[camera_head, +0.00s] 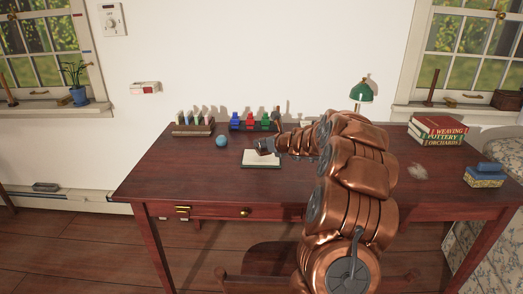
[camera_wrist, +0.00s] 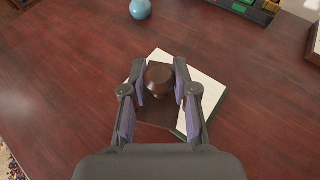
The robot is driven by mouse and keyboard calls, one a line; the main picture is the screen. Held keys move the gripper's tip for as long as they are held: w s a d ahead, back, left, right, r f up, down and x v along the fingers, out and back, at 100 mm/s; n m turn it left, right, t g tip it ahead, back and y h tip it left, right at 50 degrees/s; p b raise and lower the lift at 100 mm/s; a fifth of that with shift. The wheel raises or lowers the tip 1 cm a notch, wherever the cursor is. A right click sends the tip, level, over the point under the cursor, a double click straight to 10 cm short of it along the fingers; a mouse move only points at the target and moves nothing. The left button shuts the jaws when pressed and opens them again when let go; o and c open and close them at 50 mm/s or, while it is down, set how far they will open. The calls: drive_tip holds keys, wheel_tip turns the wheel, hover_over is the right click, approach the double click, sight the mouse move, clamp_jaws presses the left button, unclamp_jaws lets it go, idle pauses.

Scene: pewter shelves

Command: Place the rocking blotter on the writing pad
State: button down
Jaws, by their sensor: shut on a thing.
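The rocking blotter is a dark brown block with a round knob; in the wrist view its knob (camera_wrist: 159,76) sits between my two fingers. My gripper (camera_wrist: 160,80) is shut on the blotter. The writing pad, a white sheet with a dark green edge (camera_wrist: 208,92), lies under and to the right of the blotter in the wrist view. The blotter covers part of the pad's left side there. In the head view the blotter (camera_head: 263,147) shows over the back edge of the pad (camera_head: 261,160). I cannot tell whether they touch.
A blue ball (camera_head: 222,141) lies left of the pad. A wooden rack (camera_head: 193,128) and several coloured figures (camera_head: 250,122) stand behind. A green lamp (camera_head: 361,92), stacked books (camera_head: 438,130) and a blue-yellow box (camera_head: 484,176) are to the right. The desk's front left is clear.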

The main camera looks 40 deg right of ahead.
sight(265, 150)
drive_tip(key=shift+w, duration=0.45)
drive_tip(key=shift+w+f+b, duration=0.15)
drive_tip(key=shift+f+b, duration=0.45)
drive_tip(key=shift+f, duration=1.25)
drive_tip(key=shift+f, duration=0.15)
drive_tip(key=c, duration=0.9)
unclamp_jaws()
drive_tip(key=shift+r, duration=0.2)
drive_tip(key=v, duration=1.2)
drive_tip(key=shift+p, duration=0.45)
drive_tip(key=shift+d+f, duration=0.1)
